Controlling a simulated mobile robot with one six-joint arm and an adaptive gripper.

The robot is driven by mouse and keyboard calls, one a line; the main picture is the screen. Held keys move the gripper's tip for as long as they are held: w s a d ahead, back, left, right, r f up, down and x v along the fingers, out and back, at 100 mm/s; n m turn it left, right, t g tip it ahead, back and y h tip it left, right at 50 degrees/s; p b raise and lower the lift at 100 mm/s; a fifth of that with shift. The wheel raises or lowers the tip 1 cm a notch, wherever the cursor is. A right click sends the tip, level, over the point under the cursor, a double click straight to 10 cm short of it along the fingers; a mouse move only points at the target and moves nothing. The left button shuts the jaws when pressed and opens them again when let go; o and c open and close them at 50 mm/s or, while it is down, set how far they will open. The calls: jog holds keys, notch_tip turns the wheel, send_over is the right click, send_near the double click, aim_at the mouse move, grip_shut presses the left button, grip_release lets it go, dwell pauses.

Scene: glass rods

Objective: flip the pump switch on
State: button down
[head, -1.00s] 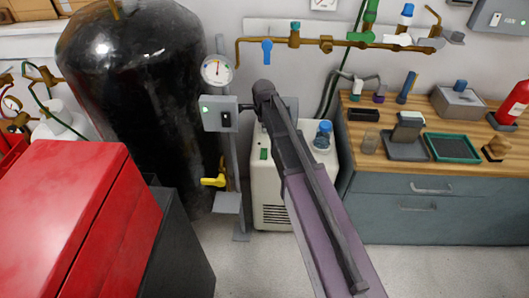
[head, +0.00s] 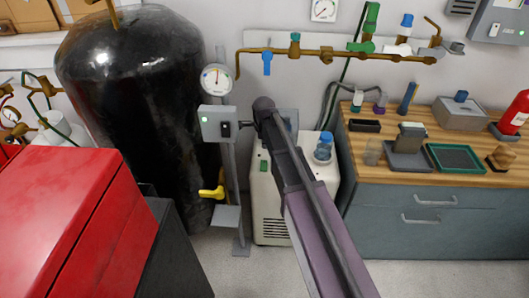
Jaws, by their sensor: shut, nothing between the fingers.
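A grey switch box (head: 212,114) is fixed to a grey post left of my arm. The switch's position is too small to tell. My gripper (head: 245,125) is shut and empty, a dark tip just right of the switch plate. I cannot tell whether it touches the switch. My wrist hides part of the gripper. A beige floor unit (head: 268,200) with a green patch stands behind my arm.
A round gauge (head: 217,79) sits above the box and a yellow valve handle (head: 211,192) below it. A large black tank (head: 135,100) stands left, with a red cabinet (head: 60,220) nearer. A wooden-topped bench (head: 420,181) is at right. Brass piping (head: 330,42) runs along the wall.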

aim_at(265, 161)
jog(key=shift+w+d+f+b, duration=0.1)
jog(key=shift+w+f+b, duration=0.15)
jog(key=shift+f+b, duration=1.35)
jog(key=shift+w+a+f+b, duration=0.1)
jog(key=shift+w+f+b, duration=0.15)
jog(key=shift+f+b, duration=1.4)
jog(key=shift+w+d+f+b, duration=0.1)
jog(key=shift+w+f+b, duration=0.15)
jog(key=shift+f+b, duration=1.35)
